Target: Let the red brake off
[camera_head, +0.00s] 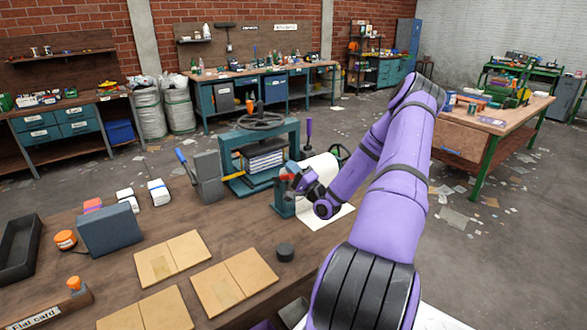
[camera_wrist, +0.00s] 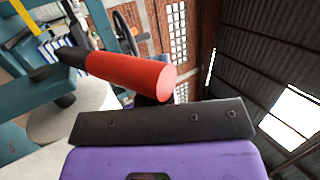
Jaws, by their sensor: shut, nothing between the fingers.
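The red brake is a lever with a red cylindrical grip (camera_wrist: 135,78) on a dark shaft; it fills the middle of the wrist view, its round end towards me. In the head view the red grip (camera_head: 287,177) shows small at the teal stand (camera_head: 283,204), beside the white paper. My gripper (camera_head: 297,180) is shut and empty, close by the red grip; its dark edge (camera_wrist: 160,122) lies just below the grip in the wrist view. I cannot tell whether they touch. My gripper and arm hide part of the stand.
A teal press (camera_head: 255,150) with a handwheel stands behind left, beside a grey block with a blue-handled lever (camera_head: 185,163). A purple-handled lever (camera_head: 308,130) rises behind the brake. Brown folders (camera_head: 172,257) and a black knob (camera_head: 285,252) lie on the bench in front.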

